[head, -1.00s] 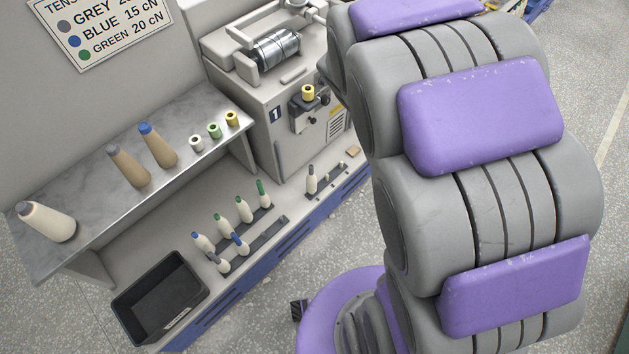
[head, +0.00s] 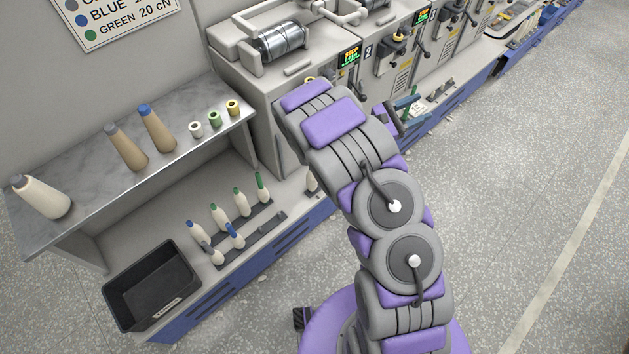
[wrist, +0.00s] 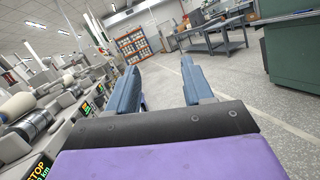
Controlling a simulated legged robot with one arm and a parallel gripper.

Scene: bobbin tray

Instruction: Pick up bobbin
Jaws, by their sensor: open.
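Several cream bobbins stand on dark holders on the low bench in the head view. The back row has a blue-tipped bobbin (head: 194,232) and green-tipped bobbins (head: 242,205). In front are a grey-tipped bobbin (head: 213,255) and a blue-tipped bobbin (head: 236,238). Another bobbin (head: 311,182) stands by the machine, partly hidden by my arm. My gripper (head: 409,104) is up and right of them, beside the machines and away from the holders. In the wrist view, my gripper (wrist: 160,63) is open, with nothing between its fingers; no task bobbin is clear there.
A black bin (head: 112,297) sits at the bench's left end. A shelf (head: 80,185) above the bench bears large cones and small spools. A winding machine (head: 245,95) stands behind my arm, with more machines to the right. The floor on the right is clear.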

